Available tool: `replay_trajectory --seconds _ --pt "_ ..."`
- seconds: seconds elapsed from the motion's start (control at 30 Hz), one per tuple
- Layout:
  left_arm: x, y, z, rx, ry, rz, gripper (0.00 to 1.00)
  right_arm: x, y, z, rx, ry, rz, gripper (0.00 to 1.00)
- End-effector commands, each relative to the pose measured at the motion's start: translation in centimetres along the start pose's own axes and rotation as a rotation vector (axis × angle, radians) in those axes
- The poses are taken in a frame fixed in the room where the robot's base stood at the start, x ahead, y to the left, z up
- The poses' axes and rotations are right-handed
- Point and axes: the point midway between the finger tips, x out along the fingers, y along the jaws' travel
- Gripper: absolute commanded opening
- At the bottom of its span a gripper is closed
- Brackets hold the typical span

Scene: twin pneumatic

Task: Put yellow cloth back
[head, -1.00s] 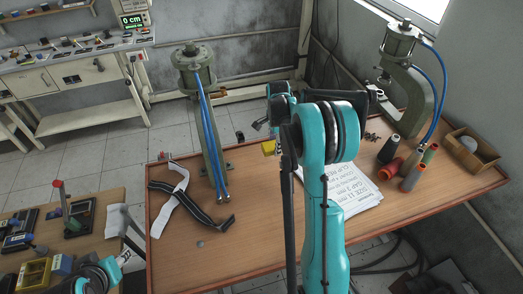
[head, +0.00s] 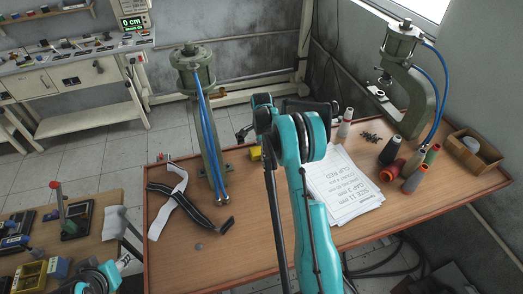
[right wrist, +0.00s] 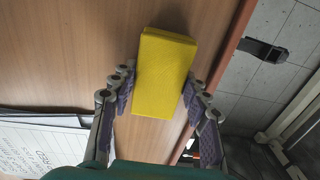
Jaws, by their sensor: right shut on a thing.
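The yellow cloth (right wrist: 165,60) is a folded, thick block in the right wrist view. My right gripper (right wrist: 157,88) is shut on it, with one finger pad against each long side. In the head view the cloth (head: 255,153) shows as a small yellow patch near the far edge of the wooden table (head: 250,255), left of my right arm. My arm hides most of the right gripper there. I cannot tell whether the cloth touches the tabletop. Part of my left arm shows at the lower left of the head view; its fingers are not clear.
A green press (head: 207,130) with blue hoses stands left of the cloth, beside black and white straps (head: 180,200). Printed sheets (head: 342,185) lie to the right. Thread spools (head: 390,150), a second press (head: 412,85) and a wooden box (head: 472,148) stand farther right. The front middle is clear.

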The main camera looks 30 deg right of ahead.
Motion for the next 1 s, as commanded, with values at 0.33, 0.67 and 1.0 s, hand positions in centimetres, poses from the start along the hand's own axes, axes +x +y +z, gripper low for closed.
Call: replay_trajectory --seconds 0.33,0.67,1.0 --pt "0.2 0.0 0.2 0.0 0.0 0.0 0.39 0.3 0.0 0.0 0.0 0.0 0.0 0.67" --pt "-0.2 0.0 -0.1 0.0 0.0 0.0 0.39 -0.4 0.0 0.0 0.0 0.0 0.0 0.67" --pt "-1.0 0.0 -0.7 0.0 0.0 0.0 0.39 -7.4 0.0 0.0 0.0 0.0 0.0 0.67"
